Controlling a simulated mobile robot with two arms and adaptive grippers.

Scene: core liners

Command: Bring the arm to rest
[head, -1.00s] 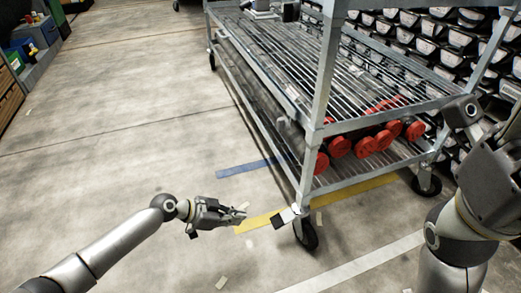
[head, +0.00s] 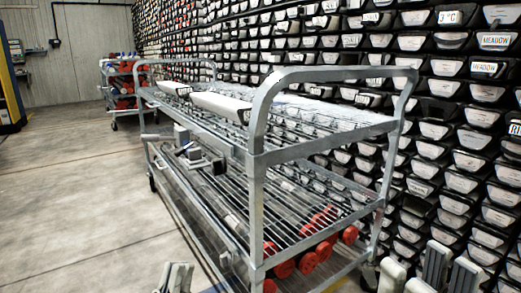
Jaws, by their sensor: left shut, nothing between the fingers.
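My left gripper (head: 178,278) shows at the bottom edge of the head view, left of the cart's near end. Only its finger end is in the picture; it is shut and holds nothing. My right gripper (head: 436,268) shows at the bottom right, in front of the wall of bins. Its pale grey finger parts point up and most of it is cut off by the frame's edge. I cannot tell whether it is open or shut. No other part of either arm shows clearly.
Labelled bins (head: 470,140) line the right wall. Another loaded cart (head: 122,90) stands behind. Floor at left is clear.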

